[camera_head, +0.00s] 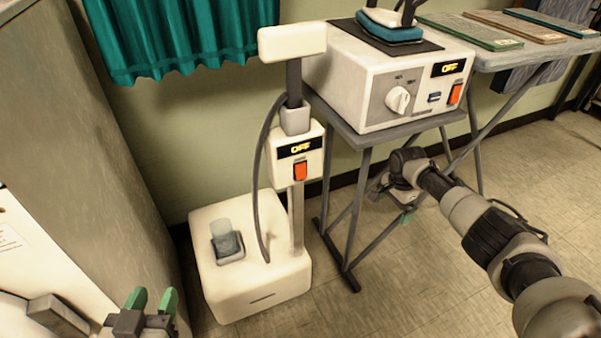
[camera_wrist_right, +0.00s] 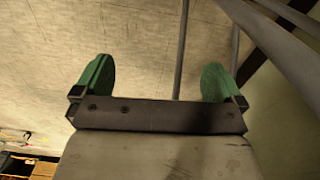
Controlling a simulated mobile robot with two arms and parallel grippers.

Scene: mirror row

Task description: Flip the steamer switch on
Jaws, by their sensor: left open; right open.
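The garment steamer (camera_head: 250,255) has a white base on the floor and an upright pole with a white steam head (camera_head: 292,42) on top. Its control box (camera_head: 297,150) on the pole shows a lit "OFF" display and an orange-red switch (camera_head: 301,170). My left gripper (camera_head: 151,298) is open and empty at the bottom left, left of the steamer base. My right gripper (camera_head: 400,200) is low beside the ironing table's legs, right of the steamer and apart from it. In the right wrist view its green fingers (camera_wrist_right: 158,85) are spread with nothing between them.
A folding table (camera_head: 352,138) right of the steamer bears a white iron station (camera_head: 385,85), also showing "OFF" with its own orange switch (camera_head: 456,94). A teal curtain (camera_head: 180,35) hangs behind. A grey cabinet side (camera_head: 85,130) stands left. The floor at right is mostly clear.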

